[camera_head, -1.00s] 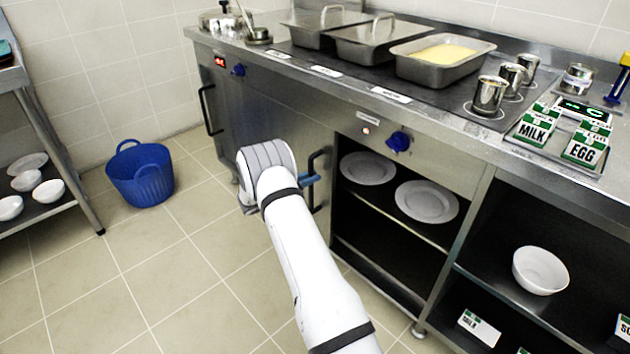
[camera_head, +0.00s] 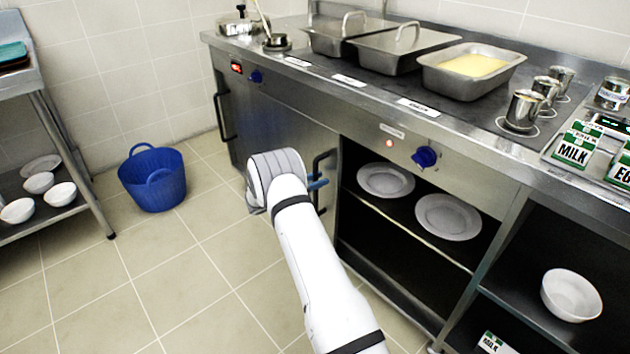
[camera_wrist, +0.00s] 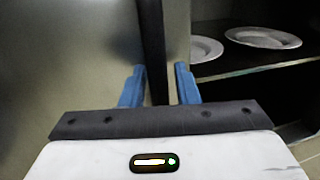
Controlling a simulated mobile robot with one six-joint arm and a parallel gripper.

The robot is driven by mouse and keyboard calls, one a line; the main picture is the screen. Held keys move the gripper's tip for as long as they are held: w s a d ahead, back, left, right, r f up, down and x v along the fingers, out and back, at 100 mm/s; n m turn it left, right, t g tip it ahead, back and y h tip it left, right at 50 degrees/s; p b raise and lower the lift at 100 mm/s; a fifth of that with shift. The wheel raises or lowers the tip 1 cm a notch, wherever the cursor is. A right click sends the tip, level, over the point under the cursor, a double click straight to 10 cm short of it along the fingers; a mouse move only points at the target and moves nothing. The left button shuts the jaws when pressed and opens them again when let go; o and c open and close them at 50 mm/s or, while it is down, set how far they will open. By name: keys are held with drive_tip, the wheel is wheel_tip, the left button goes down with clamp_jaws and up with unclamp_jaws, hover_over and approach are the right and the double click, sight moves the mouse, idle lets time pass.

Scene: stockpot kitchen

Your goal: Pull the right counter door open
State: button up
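The right counter door (camera_head: 285,135) is a steel panel with a vertical black handle (camera_head: 331,158) by its right edge. It lies left of the open shelf bay, and I cannot tell whether it stands slightly ajar. My gripper (camera_head: 318,183) is at this handle, with its blue fingers partly hidden by my white wrist. In the wrist view, the black handle (camera_wrist: 153,50) runs between the two blue fingertips (camera_wrist: 160,72), one on each side and close to it.
Plates (camera_head: 447,217) lie on the shelf right of the door. A blue tub (camera_head: 153,180) stands on the floor at the left, near a side rack (camera_head: 85,185) with bowls. Tiled floor (camera_head: 190,270) in front of the door is clear. A blue knob (camera_head: 424,157) sticks out above the bay.

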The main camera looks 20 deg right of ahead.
drive_tip(key=shift+o, duration=0.4)
drive_tip(key=shift+a, duration=0.4)
drive_tip(key=a+p, duration=0.2)
drive_tip(key=a, duration=0.5)
drive_tip(key=shift+s+a, duration=0.15)
drive_tip(key=shift+s, duration=0.3)
drive_tip(key=s+r+m+g+y+p, duration=0.2)
drive_tip(key=s+r+m+y+p, duration=0.2)
drive_tip(key=s+r+p, duration=0.7)
drive_tip(key=s+r+m+g+y+p, duration=0.2)
drive_tip(key=s+r+m+y, duration=0.25)
drive_tip(key=r, duration=1.35)
drive_tip(key=s+a+r+m+t+y+p, duration=0.1)
drive_tip(key=s+a+r+m+y+p, duration=0.2)
drive_tip(key=s+r, duration=0.4)
drive_tip(key=s+a+r+m+t+y+p, duration=0.2)
drive_tip(key=s+a+r+m+y+p, duration=0.1)
drive_tip(key=s+r+p, duration=0.4)
drive_tip(key=s+a+r+m+t+y+p, duration=0.1)
drive_tip(key=s+a+r+m+y+p, duration=0.2)
drive_tip(key=s+a+r+p, duration=0.3)
drive_tip(key=s+r+m, duration=0.1)
drive_tip(key=s, duration=0.4)
drive_tip(key=shift+s+a+r+m+t, duration=0.15)
drive_tip(key=shift+s+a+m+t, duration=0.05)
drive_tip(key=shift+a+m+t, duration=0.2)
